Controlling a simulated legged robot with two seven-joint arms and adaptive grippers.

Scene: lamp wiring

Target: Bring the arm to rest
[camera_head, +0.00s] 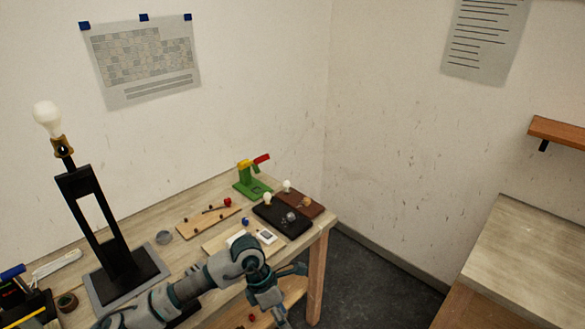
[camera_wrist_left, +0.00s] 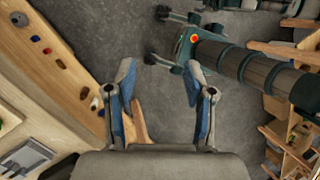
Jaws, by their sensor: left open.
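My left gripper (camera_head: 284,296) hangs over the front edge of the workbench near its right end. In the left wrist view its two blue-padded fingers (camera_wrist_left: 160,88) are apart, with only floor between them, so it is open and empty. My left arm comes in from the bottom left and hides part of the bench front. The lamp (camera_head: 96,225) stands upright at the left of the bench, a black frame with a white bulb (camera_head: 47,116) in the socket at its top. The gripper is well to the right of the lamp.
The workbench (camera_head: 201,196) carries a wooden board with small parts (camera_head: 208,216), a black tray (camera_head: 283,221), a brown block with a bulb (camera_head: 305,203) and a green stand with a red lever (camera_head: 251,178). Another table (camera_head: 530,245) stands right. Floor (camera_head: 365,275) between them is clear.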

